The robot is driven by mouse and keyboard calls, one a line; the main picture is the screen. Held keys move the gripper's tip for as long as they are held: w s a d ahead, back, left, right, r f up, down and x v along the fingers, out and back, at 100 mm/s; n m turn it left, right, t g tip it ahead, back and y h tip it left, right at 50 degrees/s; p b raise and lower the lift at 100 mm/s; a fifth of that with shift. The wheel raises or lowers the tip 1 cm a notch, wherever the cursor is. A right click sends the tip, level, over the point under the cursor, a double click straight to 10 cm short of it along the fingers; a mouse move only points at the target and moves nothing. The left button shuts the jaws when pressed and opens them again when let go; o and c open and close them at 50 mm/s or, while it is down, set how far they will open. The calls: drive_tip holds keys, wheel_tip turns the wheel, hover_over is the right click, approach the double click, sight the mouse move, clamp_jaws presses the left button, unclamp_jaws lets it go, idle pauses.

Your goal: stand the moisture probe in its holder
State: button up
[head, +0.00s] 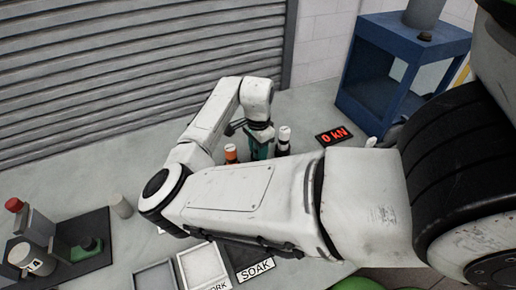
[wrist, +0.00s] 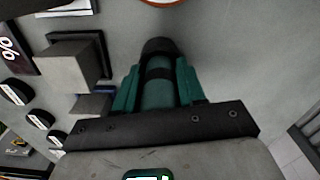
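My gripper (wrist: 160,72) has teal fingers, one on each side of a dark teal cylinder with a black band and a black end, which I take to be the moisture probe (wrist: 158,92). The fingers look closed against it. In the head view my gripper (head: 261,148) points down at the far side of the bench, between an orange-topped item and a black-and-white cylinder. The probe cannot be told apart from the fingers there. I cannot make out with certainty which thing is the holder.
An orange-topped item (head: 231,153) and a black-and-white cylinder (head: 283,138) stand close to my gripper. A grey block (wrist: 75,66) and several black round parts lie left in the wrist view. A "0 kN" display (head: 334,136) and blue cart (head: 378,95) are right. My arm hides mid-bench.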

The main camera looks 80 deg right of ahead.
drive_tip(key=o, duration=0.4)
wheel_tip(320, 180, up, 12)
drive_tip(key=shift+r, duration=0.2)
idle(0.4)
